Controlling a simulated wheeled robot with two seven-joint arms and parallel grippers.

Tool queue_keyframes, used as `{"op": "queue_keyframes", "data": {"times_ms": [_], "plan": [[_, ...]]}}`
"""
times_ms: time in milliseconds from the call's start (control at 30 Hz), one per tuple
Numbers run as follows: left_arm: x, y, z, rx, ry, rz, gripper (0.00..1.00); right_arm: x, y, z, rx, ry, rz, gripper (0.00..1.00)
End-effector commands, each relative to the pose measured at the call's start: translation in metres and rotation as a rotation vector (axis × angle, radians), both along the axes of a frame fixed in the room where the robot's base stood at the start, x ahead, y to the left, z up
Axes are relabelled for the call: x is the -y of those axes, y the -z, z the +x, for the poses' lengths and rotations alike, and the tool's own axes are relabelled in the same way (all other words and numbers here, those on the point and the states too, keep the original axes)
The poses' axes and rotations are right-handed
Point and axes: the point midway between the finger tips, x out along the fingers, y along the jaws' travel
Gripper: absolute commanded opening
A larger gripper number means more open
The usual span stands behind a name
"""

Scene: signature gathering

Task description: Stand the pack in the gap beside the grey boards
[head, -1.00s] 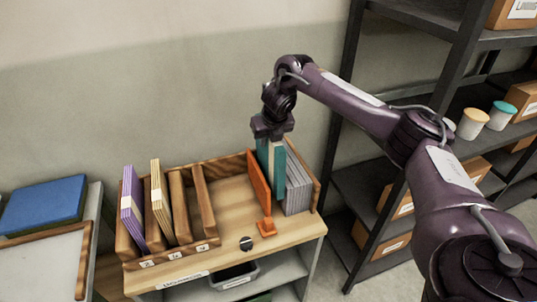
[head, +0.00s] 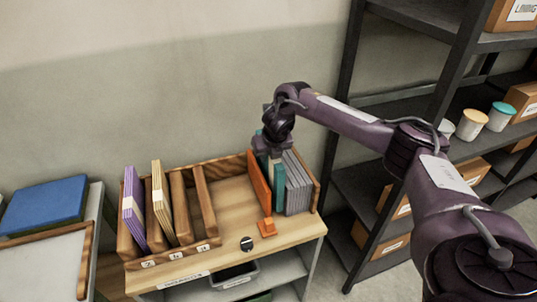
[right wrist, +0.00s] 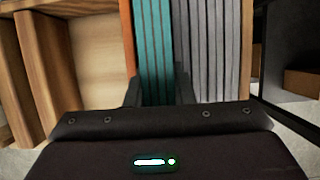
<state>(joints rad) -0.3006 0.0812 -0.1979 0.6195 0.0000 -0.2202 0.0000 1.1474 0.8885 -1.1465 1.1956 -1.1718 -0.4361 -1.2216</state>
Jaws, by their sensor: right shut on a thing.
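My right gripper (head: 271,152) is shut on the top of the teal pack (head: 279,176), which has a pale edge in the head view. The pack is upright between the orange bookend (head: 260,184) and the grey boards (head: 298,184). In the right wrist view, the teal pack (right wrist: 153,45) shows as several strips between my fingers, close beside the grey boards (right wrist: 212,50). The gripper partly hides the pack's top, and I cannot tell whether its lower edge touches the rack floor. My left gripper is not in view.
The wooden rack (head: 228,190) has an empty stretch left of the bookend. Purple boards (head: 132,208) and cream boards (head: 157,188) stand in its left slots. A dark round object (head: 247,243) is at its front. A tall dark shelf (head: 340,150) stands to the right.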

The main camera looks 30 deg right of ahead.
Motion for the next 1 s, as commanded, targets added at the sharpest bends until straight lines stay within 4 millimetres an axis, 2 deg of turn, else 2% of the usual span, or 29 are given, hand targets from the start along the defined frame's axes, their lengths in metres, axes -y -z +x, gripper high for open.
{"op": "queue_keyframes", "data": {"times_ms": [233, 267, 433, 733, 867, 900, 1000], "plan": [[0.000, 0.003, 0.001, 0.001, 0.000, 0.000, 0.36, 0.000, 0.004, 0.001, 0.003, 0.001, 0.001, 0.00], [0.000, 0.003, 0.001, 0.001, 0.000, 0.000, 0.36, 0.000, 0.005, 0.000, 0.000, 0.000, 0.000, 0.23], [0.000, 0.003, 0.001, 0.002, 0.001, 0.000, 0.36, 0.000, 0.005, 0.000, 0.000, 0.000, 0.000, 0.43], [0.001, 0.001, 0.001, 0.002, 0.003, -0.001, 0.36, 0.000, 0.002, 0.000, 0.001, 0.000, 0.000, 0.43], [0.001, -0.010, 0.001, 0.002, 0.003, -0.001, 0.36, 0.000, -0.014, 0.001, 0.002, 0.000, 0.000, 0.43], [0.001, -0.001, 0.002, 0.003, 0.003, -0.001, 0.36, -0.001, -0.015, -0.002, 0.003, -0.003, 0.000, 0.43], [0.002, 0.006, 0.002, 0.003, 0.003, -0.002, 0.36, -0.002, -0.033, -0.010, 0.006, -0.003, -0.002, 0.43]]}}
